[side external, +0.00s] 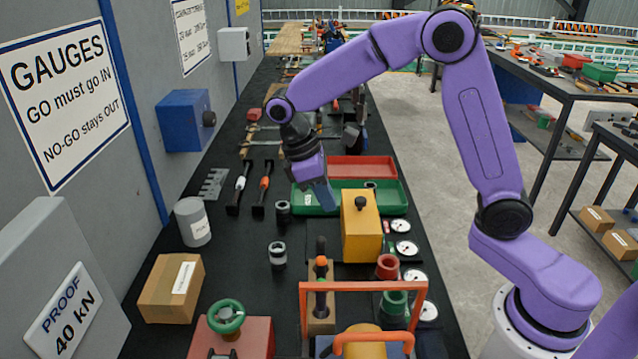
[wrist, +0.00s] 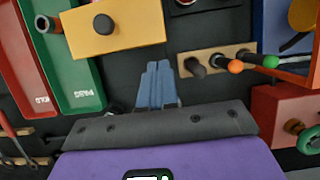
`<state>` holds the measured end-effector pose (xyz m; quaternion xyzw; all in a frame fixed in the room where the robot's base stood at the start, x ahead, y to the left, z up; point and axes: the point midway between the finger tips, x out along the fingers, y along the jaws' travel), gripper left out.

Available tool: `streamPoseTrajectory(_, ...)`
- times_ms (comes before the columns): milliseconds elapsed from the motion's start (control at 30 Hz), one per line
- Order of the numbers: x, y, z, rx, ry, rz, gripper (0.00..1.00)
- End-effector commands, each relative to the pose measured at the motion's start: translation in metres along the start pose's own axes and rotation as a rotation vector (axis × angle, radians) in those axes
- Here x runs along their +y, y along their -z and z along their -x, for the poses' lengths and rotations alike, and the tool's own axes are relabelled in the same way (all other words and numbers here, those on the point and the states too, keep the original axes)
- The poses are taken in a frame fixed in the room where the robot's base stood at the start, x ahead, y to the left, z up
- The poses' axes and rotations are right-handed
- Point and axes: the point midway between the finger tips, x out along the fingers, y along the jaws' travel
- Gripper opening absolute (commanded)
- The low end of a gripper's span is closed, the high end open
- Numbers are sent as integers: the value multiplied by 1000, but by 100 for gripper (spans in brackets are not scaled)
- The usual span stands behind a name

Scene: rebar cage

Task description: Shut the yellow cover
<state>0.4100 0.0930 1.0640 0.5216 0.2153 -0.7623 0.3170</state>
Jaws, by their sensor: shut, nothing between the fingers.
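The yellow cover (side external: 362,238) is a box-like piece with a black knob on it, standing on the dark bench just right of my gripper in the side view. In the wrist view the yellow cover (wrist: 135,22) shows at the top, its knob facing the camera. I cannot tell its hinge or how far it is open. My gripper (side external: 326,196) points down above the bench, left of the cover and apart from it, near the green tray's front edge. In the wrist view my gripper's blue-grey fingers (wrist: 158,84) are together and empty.
A green tray (side external: 330,208) and a red tray (side external: 362,167) lie behind the cover. Dial gauges (side external: 405,248) stand to its right. An orange frame (side external: 362,287), a wooden block with pegs and dark cylinders (side external: 277,254) stand in front and left. Some bare bench lies left of the cover.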

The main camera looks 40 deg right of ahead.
Motion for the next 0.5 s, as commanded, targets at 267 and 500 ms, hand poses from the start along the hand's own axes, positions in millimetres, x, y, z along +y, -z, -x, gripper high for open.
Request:
streamPoseTrajectory(267, 0, 0, 31, 2, 0, 0, 0)
streamPoseTrajectory(500, 32, 9, 48, -1, 31, -81, 0)
